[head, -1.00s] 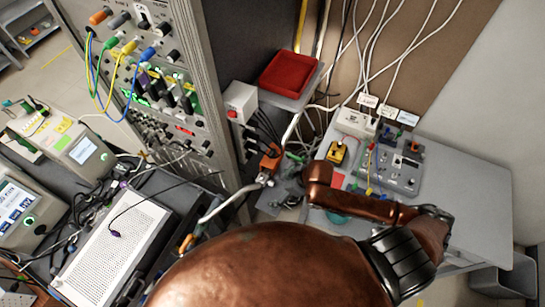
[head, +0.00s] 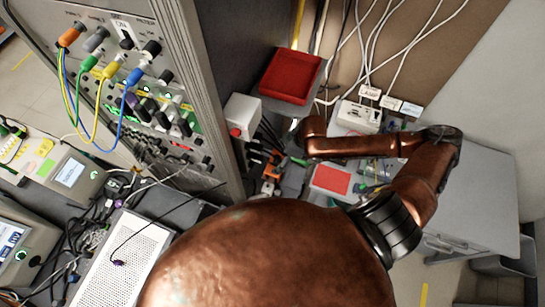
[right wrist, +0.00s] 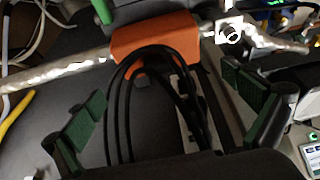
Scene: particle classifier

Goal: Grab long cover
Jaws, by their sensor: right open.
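My right gripper (right wrist: 165,103) is open in the right wrist view, with a green pad on each side. Between and beyond the pads is an orange block (right wrist: 153,38) with several black cables (right wrist: 122,95) looping from it. The block lies across a silvery foil-wrapped pipe (right wrist: 60,72). The gripper does not visibly touch the block. No part is clearly marked as the long cover, so I cannot tell which it is. In the head view my right arm reaches over the right table toward the rack's side, and its hand is mostly hidden. My left gripper is not in view.
A tall instrument rack (head: 110,80) stands left of my right arm. A red tray (head: 291,76) sits on a shelf behind it. A grey box with a red button (head: 242,118) is fixed beside the rack. The right part of the grey table (head: 475,195) is clear.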

